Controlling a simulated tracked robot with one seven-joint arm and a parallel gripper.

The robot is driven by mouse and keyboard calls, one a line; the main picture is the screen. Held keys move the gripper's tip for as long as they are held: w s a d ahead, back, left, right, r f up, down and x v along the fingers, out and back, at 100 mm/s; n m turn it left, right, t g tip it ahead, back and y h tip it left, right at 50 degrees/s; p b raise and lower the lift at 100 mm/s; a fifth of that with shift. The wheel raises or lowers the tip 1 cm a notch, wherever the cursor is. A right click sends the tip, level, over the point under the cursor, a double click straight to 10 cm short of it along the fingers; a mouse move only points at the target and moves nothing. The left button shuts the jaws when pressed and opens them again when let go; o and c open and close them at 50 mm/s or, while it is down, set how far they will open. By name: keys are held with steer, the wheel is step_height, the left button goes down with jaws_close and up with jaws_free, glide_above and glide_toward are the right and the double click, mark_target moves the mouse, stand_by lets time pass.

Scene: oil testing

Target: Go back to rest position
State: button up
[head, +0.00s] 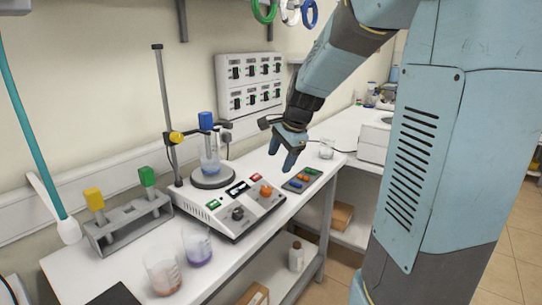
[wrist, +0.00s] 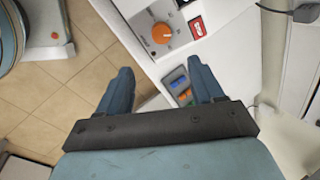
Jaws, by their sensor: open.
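My gripper (head: 288,155) hangs from my arm in the head view, above the bench just behind and right of the white control unit. Its two blue fingers are apart with nothing between them, and they also show in the wrist view (wrist: 162,92). The white control unit (head: 232,212) has an orange knob, a dark knob and green and red switches. Its orange knob (wrist: 161,32) shows beyond the fingers in the wrist view. A small grey pad with coloured buttons (head: 302,180) lies on the bench close to the gripper, and one finger partly covers it in the wrist view.
A flask with a blue top (head: 209,155) stands on a round plate beside a stand rod (head: 165,100). A rack (head: 124,222) holds yellow- and green-topped items. Beakers with pinkish (head: 163,275) and purple (head: 197,247) liquid stand at the front.

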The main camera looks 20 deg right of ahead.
steer(key=s+a+r+n+h, duration=0.1)
steer(key=s+r+n, duration=0.2)
steer(key=s+n, duration=0.4)
steer(key=s+a+r+n+t+h, duration=0.1)
steer(key=s+r+n, duration=0.2)
steer(key=s+n, duration=0.4)
steer(key=s, duration=0.9)
steer(key=shift+s+r+n+t, duration=0.15)
steer(key=shift+s+n+t, duration=0.15)
steer(key=shift+s+n, duration=0.1)
stand_by(0.4)
